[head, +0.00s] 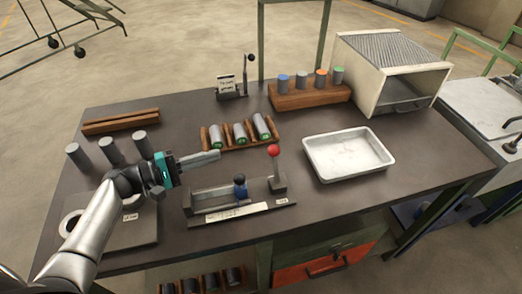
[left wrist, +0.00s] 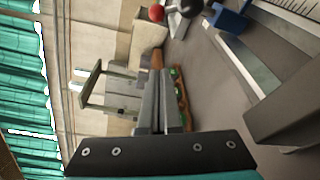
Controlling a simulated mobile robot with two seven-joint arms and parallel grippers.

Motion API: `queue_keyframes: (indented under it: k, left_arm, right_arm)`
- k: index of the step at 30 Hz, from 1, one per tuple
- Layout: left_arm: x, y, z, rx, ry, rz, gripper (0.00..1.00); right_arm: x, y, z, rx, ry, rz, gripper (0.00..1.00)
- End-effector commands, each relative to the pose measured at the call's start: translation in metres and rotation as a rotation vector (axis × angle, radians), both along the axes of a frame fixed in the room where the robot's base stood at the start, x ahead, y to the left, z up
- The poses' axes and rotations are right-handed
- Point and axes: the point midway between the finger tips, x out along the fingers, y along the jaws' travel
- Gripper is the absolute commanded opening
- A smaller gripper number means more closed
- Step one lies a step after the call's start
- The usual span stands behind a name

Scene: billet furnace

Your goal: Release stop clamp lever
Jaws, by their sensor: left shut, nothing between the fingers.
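A measuring fixture (head: 215,198) with a rail and white scale strip lies on the dark bench. A blue stop (head: 241,192) sits on its rail and carries a small lever with a black knob (head: 239,178). A taller red-knobbed lever (head: 273,151) stands upright at the fixture's right end. My left gripper (head: 218,155) is shut and empty, above and left of the blue stop, touching nothing I can make out. In the left wrist view the blue stop (left wrist: 229,19), black knob (left wrist: 190,7) and red knob (left wrist: 157,13) show near the top edge, beyond the shut fingers (left wrist: 158,85).
A wooden rack (head: 240,145) of grey cylinders lies behind the fixture. A white tray (head: 347,153) is to the right. Grey cylinders (head: 110,150) stand left, near my left arm. A block with coloured-top cylinders (head: 308,97) and a furnace box (head: 390,72) stand at the back.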

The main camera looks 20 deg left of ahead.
Motion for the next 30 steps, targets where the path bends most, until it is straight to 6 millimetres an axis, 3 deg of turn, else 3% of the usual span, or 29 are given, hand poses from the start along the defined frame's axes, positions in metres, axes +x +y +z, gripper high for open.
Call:
queue_keyframes:
  k: [11,25,30]
  left_arm:
    - [0.008,-0.008,0.000,0.001,-0.002,-0.003,0.00]
    - [0.076,-0.073,-0.008,0.002,-0.002,-0.003,0.00]
    - [0.061,-0.092,0.002,0.002,0.000,-0.004,0.00]
  right_arm:
    - [-0.007,0.008,0.001,0.010,0.009,-0.002,0.50]
    - [-0.004,0.007,0.002,0.009,0.006,-0.002,0.50]
    - [-0.002,0.005,0.019,0.007,0.003,-0.001,0.50]
